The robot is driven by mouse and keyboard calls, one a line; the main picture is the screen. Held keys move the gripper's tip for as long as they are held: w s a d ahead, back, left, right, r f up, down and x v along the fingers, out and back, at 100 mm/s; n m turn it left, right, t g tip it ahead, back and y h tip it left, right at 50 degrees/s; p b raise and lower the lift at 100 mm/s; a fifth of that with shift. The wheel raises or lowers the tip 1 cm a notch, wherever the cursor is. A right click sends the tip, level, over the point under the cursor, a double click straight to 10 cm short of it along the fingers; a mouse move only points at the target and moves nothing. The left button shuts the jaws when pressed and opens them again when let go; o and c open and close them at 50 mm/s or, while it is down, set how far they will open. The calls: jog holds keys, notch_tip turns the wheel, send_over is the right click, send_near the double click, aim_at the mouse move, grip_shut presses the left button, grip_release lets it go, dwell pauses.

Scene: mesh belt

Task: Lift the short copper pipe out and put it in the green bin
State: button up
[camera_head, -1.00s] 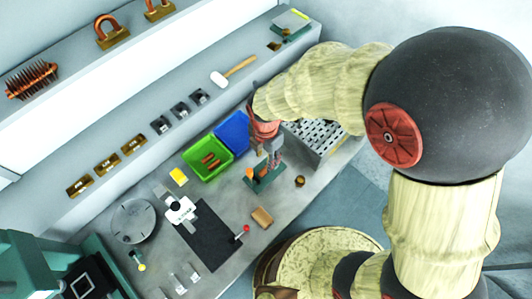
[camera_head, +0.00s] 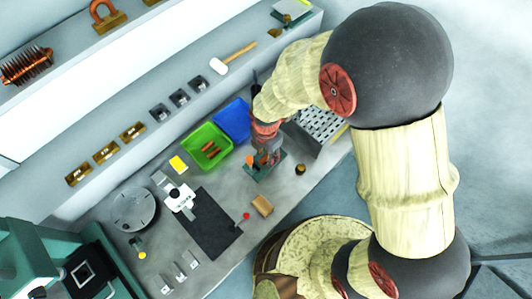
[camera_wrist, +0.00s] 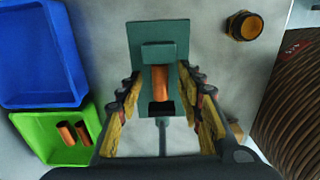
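A copper pipe (camera_wrist: 160,84) sits in a teal fixture (camera_wrist: 158,35) in the wrist view; its lower end is hidden in the fixture. My gripper (camera_wrist: 160,78) is open, with one yellow-and-dark finger on each side of the pipe and a gap to it on both sides. In the head view my gripper (camera_head: 266,155) is low over the teal fixture (camera_head: 272,172) and hides most of the pipe. The green bin (camera_head: 196,138) stands left of the fixture, with two copper pipes (camera_head: 210,149) lying in it. The green bin also shows at lower left in the wrist view (camera_wrist: 37,129).
A blue bin (camera_head: 233,118) touches the green bin's far side. A perforated metal tray (camera_head: 320,124) stands right of my gripper. A small brass part (camera_head: 300,169) and a tan block (camera_head: 262,205) lie on the bench nearby. A dark mat (camera_head: 209,226) lies to the left.

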aim_at(266, 156)
jog(key=shift+c, duration=1.2)
jog(key=c, duration=0.6)
jog(key=o, duration=0.9)
jog(key=shift+w+a, duration=0.1)
jog(key=shift+r+p, duration=0.5)
jog(key=shift+r, duration=3.4)
